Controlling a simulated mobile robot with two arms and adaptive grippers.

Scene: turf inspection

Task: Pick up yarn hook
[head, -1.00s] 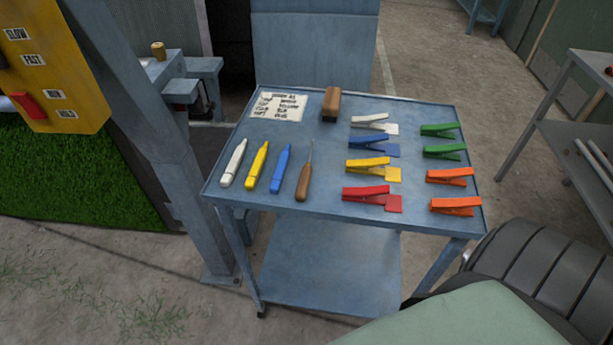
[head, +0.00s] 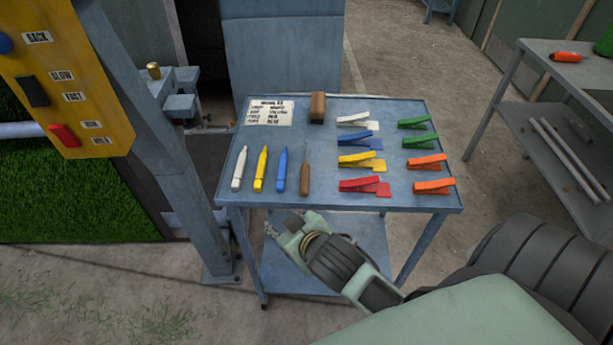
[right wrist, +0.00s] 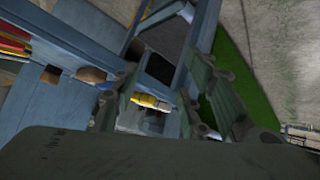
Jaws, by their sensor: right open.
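The yarn hook (head: 305,180), a brown wooden handle with a thin metal shaft, lies on the blue-grey cart top (head: 400,202), right of the blue marker (head: 281,172). My right gripper (head: 281,224) is open and empty, just in front of the cart's near edge, lower and left of the hook. In the right wrist view, a brown rounded end (right wrist: 90,75) that looks like the hook's handle shows left of the open fingers (right wrist: 163,100). My left gripper is out of view.
White (head: 239,170) and yellow (head: 260,171) markers lie left of the hook. Several coloured clips, including a red one (head: 360,186), lie right. A wooden block (head: 318,107) and paper list (head: 270,112) are behind. A grey post (head: 170,140) stands left of the cart.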

